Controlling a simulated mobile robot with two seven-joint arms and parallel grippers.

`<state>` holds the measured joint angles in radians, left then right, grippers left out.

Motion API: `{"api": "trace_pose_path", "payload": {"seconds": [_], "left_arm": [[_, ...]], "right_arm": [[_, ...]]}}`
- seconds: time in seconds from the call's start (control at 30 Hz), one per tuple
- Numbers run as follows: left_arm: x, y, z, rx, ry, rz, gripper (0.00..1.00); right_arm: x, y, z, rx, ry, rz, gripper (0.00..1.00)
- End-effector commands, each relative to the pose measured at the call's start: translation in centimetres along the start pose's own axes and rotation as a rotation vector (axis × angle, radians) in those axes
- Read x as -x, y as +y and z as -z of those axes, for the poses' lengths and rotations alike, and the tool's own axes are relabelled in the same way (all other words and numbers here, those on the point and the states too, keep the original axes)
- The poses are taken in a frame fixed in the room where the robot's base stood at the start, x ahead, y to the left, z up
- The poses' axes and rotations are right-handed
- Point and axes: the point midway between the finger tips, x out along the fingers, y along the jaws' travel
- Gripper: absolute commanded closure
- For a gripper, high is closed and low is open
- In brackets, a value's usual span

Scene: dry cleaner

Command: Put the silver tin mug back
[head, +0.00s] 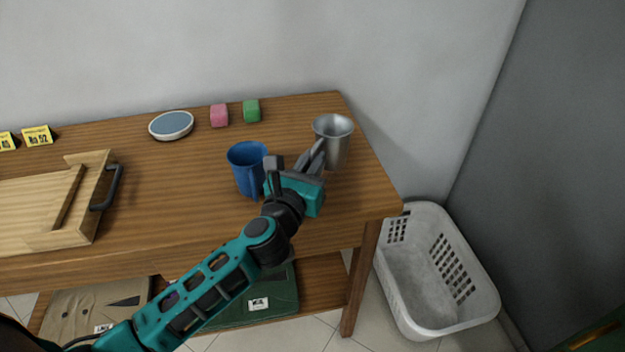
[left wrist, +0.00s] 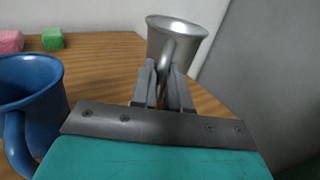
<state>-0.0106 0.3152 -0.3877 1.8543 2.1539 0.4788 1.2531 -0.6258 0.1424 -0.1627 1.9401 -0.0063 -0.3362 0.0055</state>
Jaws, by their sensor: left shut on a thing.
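The silver tin mug (head: 334,128) is at the right end of the wooden table, upright, with a flared rim. It also shows in the left wrist view (left wrist: 184,28), with its handle toward me between the fingers. My left gripper (head: 318,152) is shut on the mug's handle; the fingers show close up in the left wrist view (left wrist: 164,88). Whether the mug's base touches the table is hard to tell. My right gripper is not in view.
A blue mug (head: 246,166) stands just left of my gripper. Pink (head: 219,115) and green (head: 251,110) blocks and a round dish (head: 171,125) lie at the back. A wooden tray (head: 85,216) with a black handle is at left. A white basket (head: 408,282) stands on the floor at right.

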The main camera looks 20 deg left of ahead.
Motion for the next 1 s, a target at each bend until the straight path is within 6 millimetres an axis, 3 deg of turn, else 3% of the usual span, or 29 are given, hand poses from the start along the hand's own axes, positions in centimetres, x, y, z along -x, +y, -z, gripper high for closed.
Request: {"api": "trace_pose_path", "payload": {"seconds": [0.1, 0.2, 0.67, 0.7, 1.0], "left_arm": [[0.0, 0.0, 2.5, 0.001, 0.002, -0.001, 1.00], [0.0, 0.0, 3.6, 0.000, 0.000, -0.001, 1.00], [0.0, 0.0, 4.2, 0.001, 0.000, 0.000, 1.00], [0.0, 0.0, 4.3, 0.000, 0.001, 0.000, 0.84], [0.0, 0.0, 4.2, 0.000, 0.001, 0.000, 0.59]], "right_arm": [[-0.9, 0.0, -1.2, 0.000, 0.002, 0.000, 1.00], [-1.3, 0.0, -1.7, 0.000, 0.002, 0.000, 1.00], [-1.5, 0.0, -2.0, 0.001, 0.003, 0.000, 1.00], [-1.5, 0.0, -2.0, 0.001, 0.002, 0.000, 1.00], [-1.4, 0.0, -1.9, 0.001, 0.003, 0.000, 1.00]]}}
